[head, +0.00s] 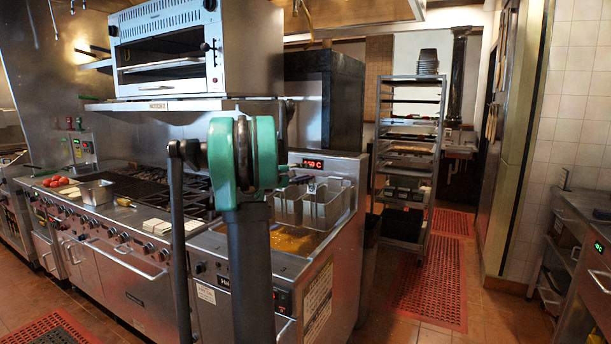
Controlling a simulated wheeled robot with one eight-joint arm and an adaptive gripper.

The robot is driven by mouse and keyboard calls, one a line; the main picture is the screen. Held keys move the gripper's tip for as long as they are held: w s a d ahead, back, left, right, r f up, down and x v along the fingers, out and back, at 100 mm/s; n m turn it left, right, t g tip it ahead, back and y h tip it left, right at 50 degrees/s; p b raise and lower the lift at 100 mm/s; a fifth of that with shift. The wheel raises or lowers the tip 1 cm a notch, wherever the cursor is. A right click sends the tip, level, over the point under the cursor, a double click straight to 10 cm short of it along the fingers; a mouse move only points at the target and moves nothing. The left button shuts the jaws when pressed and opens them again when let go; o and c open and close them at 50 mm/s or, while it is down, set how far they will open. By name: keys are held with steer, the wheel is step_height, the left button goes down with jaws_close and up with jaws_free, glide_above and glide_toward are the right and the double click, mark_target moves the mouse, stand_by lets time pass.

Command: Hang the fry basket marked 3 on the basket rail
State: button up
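Two wire fry baskets show side by side at the back of the fryer (292,262), a left basket (288,208) and a right basket (323,209). They sit above the amber oil, near the fryer's back panel. My green and dark arm stands in front and covers the fryer's left part. Small green and dark parts show beside the left basket, behind my arm joint. My gripper's fingers cannot be made out there, nor whether they touch a basket.
A cooking range (115,225) with a metal pan (97,192) and tomatoes (56,181) stands left. A tray rack (408,160) stands behind right. The floor with red mats (432,285) is open at right.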

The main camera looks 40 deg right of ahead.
steer(key=a+r, duration=0.1)
steer(key=a, duration=1.1)
steer(key=shift+s+r, duration=0.2)
steer(key=shift+s, duration=0.1)
